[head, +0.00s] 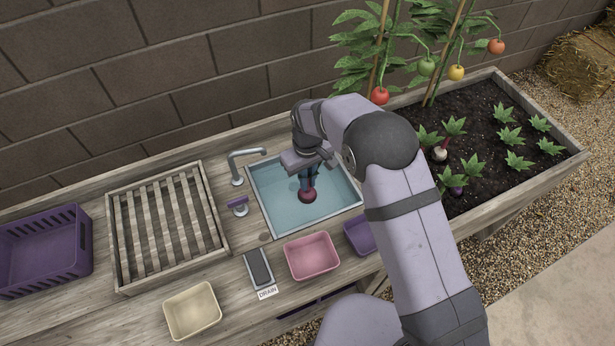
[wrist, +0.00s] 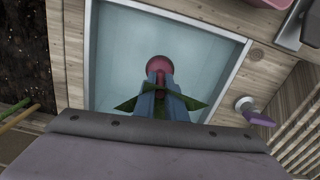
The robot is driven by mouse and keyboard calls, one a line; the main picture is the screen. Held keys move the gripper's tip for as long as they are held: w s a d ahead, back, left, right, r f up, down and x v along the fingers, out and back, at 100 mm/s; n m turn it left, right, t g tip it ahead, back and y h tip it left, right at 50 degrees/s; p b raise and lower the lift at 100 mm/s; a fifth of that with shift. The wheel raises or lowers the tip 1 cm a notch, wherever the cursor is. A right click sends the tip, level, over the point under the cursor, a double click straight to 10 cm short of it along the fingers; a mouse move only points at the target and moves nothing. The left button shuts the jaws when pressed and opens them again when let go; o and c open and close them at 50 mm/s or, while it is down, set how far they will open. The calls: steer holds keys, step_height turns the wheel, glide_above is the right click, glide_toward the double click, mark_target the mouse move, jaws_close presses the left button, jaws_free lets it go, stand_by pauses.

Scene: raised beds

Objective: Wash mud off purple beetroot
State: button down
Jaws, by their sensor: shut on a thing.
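A purple-red beetroot (head: 308,196) is in the sink (head: 259,212), low over or in the blue water. In the wrist view the beetroot (wrist: 159,64) shows as a round red ball beyond the fingertips, with green leaves (wrist: 127,104) sticking out on both sides of the fingers. My gripper (head: 307,176) points down into the sink and is shut on the beetroot at its leafy top; it also shows in the wrist view (wrist: 160,92). I see no clear mud on the visible side. I cannot tell how deep the beetroot sits in the water.
A tap (head: 236,168) and a purple-handled valve (head: 238,206) stand left of the sink. A slatted rack (head: 118,235), purple crate (head: 40,262), cream tub (head: 192,311), pink tub (head: 312,256) and purple tub (head: 358,236) surround it. A planted soil bed (head: 484,190) lies right.

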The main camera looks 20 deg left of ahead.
mark_target(308, 192)
steer(key=shift+f+b, duration=1.9)
steer(key=shift+f, duration=1.4)
steer(key=shift+w+d, duration=1.8)
steer(key=shift+s+a, duration=0.15)
steer(key=s+a, duration=0.7)
steer(key=shift+w+d, duration=0.15)
steer(key=w+d, duration=0.7)
steer(key=shift+a, duration=0.1)
